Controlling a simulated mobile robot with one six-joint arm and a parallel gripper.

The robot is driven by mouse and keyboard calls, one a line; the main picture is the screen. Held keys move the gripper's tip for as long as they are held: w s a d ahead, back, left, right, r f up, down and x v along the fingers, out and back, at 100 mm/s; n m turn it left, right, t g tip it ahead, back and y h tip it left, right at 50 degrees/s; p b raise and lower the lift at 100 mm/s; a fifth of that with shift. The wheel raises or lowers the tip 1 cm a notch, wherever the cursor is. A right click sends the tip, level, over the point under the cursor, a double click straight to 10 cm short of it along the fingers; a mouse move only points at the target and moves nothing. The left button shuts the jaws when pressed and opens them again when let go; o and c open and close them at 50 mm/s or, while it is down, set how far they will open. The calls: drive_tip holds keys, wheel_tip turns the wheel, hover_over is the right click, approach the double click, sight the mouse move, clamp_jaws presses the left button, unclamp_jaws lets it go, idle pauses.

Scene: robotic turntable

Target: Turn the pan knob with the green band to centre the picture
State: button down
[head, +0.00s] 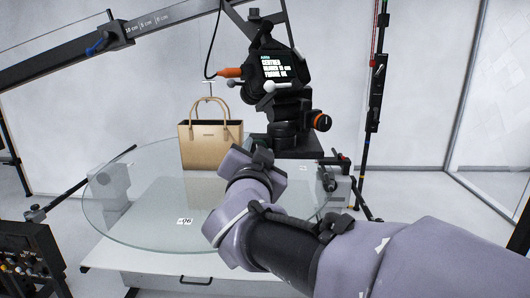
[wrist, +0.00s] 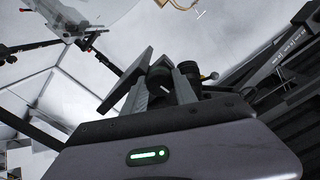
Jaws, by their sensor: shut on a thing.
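My gripper (wrist: 160,85) has its two grey fingers closed around a dark round knob (wrist: 160,76) in the wrist view. No green band shows on the part of the knob that I can see; the fingers cover its sides. In the head view my wrist reaches toward the base of the black camera head (head: 285,105), and the held knob is hidden there. The camera's small screen (head: 273,68) shows lines of text too small to read surely. A tan handbag (head: 208,150) stands on the round glass turntable (head: 135,220), left of the camera.
An orange-tipped handle (head: 230,72) points left. A dark boom with a ruler scale (head: 130,29) crosses the upper left. A black pole (head: 376,75) stands at the right. A control box (head: 25,250) is at lower left.

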drive_tip(key=c, duration=1)
unclamp_jaws()
drive_tip(key=s+p, duration=0.3)
drive_tip(key=s, duration=1.4)
drive_tip(key=shift+s+a+p, duration=0.2)
drive_tip(key=shift+a+p, duration=0.05)
drive_tip(key=shift+p, duration=0.15)
drive_tip(key=s+d+f+n+g+y, duration=0.1)
drive_tip(key=s+d+f+g, duration=0.5)
drive_tip(key=f, duration=0.3)
drive_tip(key=s+d+f+n+g+y, duration=0.1)
drive_tip(key=s+d+f+g, duration=0.5)
drive_tip(key=d+f, duration=0.1)
drive_tip(key=shift+s+f+y, duration=0.3)
drive_tip(key=shift+s+f, duration=0.1)
drive_tip(key=shift+f, duration=0.45)
